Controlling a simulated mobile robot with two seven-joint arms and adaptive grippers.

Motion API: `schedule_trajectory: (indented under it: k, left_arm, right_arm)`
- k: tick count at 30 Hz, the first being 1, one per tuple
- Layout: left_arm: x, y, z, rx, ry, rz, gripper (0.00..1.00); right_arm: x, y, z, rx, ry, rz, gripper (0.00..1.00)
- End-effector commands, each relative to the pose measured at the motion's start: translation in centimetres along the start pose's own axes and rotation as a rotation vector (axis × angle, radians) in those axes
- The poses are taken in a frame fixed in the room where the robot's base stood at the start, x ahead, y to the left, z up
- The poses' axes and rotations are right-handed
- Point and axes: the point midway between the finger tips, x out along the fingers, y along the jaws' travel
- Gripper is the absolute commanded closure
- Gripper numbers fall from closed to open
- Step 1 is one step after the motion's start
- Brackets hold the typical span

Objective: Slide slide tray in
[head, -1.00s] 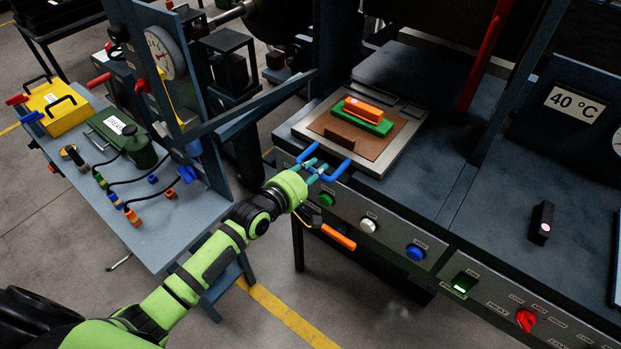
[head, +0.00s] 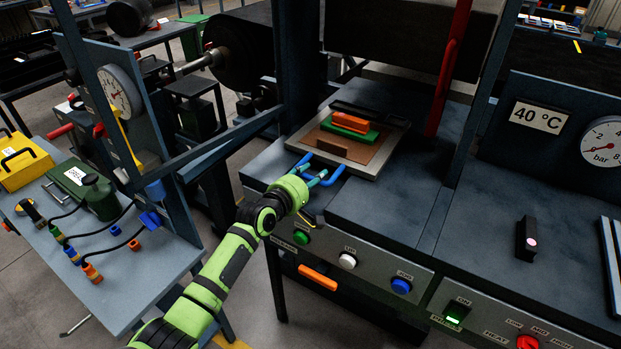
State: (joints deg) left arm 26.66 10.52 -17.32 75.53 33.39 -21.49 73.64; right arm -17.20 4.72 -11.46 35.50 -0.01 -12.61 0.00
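The slide tray (head: 296,144) is a flat light-metal plate on the dark press bed. It carries a brown sheet (head: 362,152) with a green block (head: 350,134) and an orange block (head: 352,121) on it. A blue U-shaped handle (head: 332,180) sticks out from the tray's front edge. My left gripper (head: 313,176) is at this handle, with its teal fingertips at or against the bar. Whether the fingers are closed around the bar is too small to tell. My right gripper is not in view.
Press posts and a red upright bar (head: 450,75) stand around the tray. Green, white and blue buttons line the front panel (head: 375,268) below.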

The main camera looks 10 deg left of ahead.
Motion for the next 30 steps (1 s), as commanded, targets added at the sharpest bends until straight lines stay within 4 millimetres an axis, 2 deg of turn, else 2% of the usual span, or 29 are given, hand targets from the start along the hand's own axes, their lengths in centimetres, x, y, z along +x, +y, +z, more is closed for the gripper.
schedule_trajectory:
  k: [9,14,30]
  left_arm:
    - [-0.1,0.0,0.0,0.000,0.000,0.000,0.51]
    - [-1.1,-0.1,0.0,0.000,0.001,0.002,0.51]
    - [-10.2,-0.1,0.0,0.001,0.001,-0.001,0.51]
  right_arm:
    - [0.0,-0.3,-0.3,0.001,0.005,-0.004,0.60]
    - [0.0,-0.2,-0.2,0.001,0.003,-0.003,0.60]
    - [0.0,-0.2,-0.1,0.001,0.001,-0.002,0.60]
